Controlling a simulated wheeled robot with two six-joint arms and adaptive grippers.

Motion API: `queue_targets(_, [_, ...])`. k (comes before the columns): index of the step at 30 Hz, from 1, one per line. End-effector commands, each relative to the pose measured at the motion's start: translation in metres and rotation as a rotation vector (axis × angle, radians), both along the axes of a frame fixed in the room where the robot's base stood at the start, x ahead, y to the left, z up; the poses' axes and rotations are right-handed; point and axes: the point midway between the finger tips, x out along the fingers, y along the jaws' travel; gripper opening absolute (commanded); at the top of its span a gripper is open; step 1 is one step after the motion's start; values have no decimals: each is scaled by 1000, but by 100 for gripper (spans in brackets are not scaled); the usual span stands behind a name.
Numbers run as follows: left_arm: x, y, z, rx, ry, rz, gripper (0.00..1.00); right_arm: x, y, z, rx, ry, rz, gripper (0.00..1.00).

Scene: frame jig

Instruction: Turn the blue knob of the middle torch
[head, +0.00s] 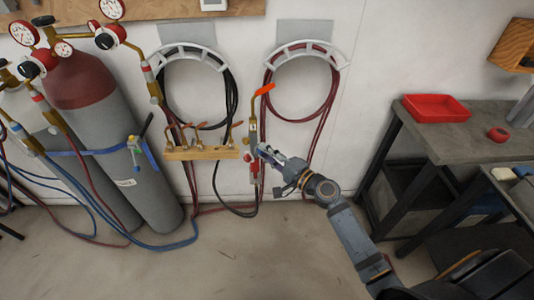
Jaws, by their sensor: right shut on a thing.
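Several torches with copper-coloured tips (196,133) hang in a wooden rack (198,154) on the wall. The blue knob of the middle torch is too small to make out. My left gripper is not in view.
Gas cylinders (100,120) with gauges and hoses stand at the left. Coiled black hose (233,95) and red hose (268,92) hang on wall brackets. A bench with a red tray (435,107) is at the right. The floor in front is mostly clear.

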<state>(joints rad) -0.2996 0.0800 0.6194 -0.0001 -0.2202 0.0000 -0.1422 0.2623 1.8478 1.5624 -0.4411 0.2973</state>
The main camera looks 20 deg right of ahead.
Motion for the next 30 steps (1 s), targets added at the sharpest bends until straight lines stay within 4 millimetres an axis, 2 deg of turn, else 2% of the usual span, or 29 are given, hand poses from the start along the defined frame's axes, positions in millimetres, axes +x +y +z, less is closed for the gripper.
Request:
queue_targets(14, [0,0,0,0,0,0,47,0,0,0,14,8,0,0])
queue_targets(15, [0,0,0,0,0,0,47,0,0,0,14,8,0,25])
queue_targets(20, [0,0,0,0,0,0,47,0,0,0,14,8,0,47])
queue_targets(30, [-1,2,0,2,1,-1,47,-3,-2,-1,10,8,-1,47])
